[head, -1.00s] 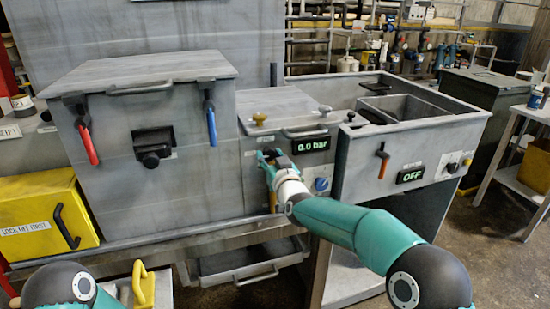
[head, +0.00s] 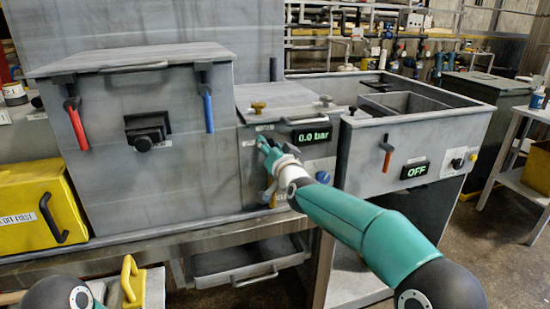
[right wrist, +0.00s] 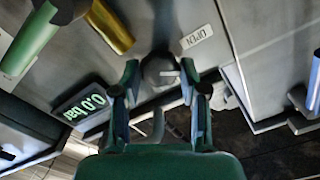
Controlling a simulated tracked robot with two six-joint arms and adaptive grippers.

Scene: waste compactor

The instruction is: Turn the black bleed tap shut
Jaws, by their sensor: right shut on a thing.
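The black bleed tap (right wrist: 160,72) is a dark round knob with a pale mark on its face. It sits on the grey panel beside a white OPEN label (right wrist: 197,37). My right gripper (right wrist: 160,80) is shut on the tap, one finger on either side of it in the right wrist view. In the head view my right gripper (head: 266,147) is at the front of the middle unit, left of and below the 0.0 bar display (head: 311,135), and hides the tap. The display also shows in the right wrist view (right wrist: 83,108). My left gripper is out of view.
A grey chamber with a red lever (head: 76,124) and a blue lever (head: 208,109) stands left of the tap. A sink unit with an orange lever (head: 387,157) and an OFF display (head: 415,170) stands right. A yellow box (head: 38,214) is far left.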

